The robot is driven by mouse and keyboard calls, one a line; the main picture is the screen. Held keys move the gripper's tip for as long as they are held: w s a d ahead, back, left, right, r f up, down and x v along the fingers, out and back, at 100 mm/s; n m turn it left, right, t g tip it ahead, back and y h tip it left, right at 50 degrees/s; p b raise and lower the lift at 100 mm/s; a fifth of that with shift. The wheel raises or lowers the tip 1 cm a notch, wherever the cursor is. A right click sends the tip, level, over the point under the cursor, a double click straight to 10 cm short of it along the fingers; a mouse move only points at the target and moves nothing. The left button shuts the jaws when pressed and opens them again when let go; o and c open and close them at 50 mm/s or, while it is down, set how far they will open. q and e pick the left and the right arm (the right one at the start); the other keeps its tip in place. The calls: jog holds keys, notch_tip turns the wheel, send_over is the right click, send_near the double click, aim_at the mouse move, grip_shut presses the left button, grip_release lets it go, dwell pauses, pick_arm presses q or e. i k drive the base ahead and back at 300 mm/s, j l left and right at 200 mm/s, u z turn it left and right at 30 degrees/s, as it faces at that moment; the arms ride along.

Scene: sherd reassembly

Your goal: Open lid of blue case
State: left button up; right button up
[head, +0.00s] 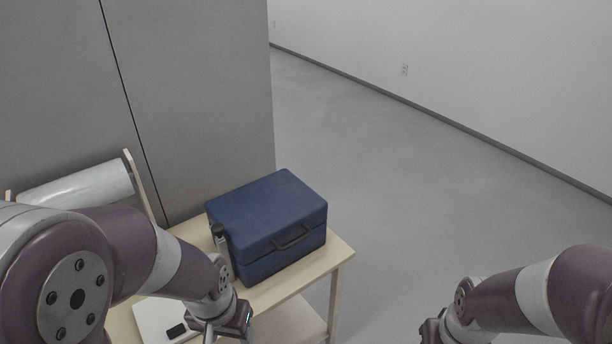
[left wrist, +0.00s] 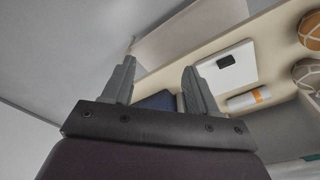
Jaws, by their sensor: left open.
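The blue case (head: 268,222) stands on the wooden table in the head view. Its lid is shut, and a dark handle (head: 292,238) is on its front side. In the left wrist view a small part of the blue case (left wrist: 158,101) shows between and behind my fingers. My left gripper (head: 212,332) is low at the picture's bottom edge, nearer than the case and apart from it. The left wrist view shows its two grey fingers (left wrist: 157,78) spread and empty. Of my right gripper (head: 431,331) only a dark part shows at the bottom edge; its jaws are hidden.
A grey upright object with a dark top (head: 223,252) is at the case's left front corner. A white flat device (head: 163,318) lies on the table (head: 330,262). A white roll (head: 80,186) is at the back left. Brown patterned rounded pieces (left wrist: 309,31) show in the wrist view.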

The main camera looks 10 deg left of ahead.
aim_at(259, 217)
jog(key=i+l+u, duration=0.15)
jog(key=l+u, duration=0.75)
jog(key=i+j, duration=0.05)
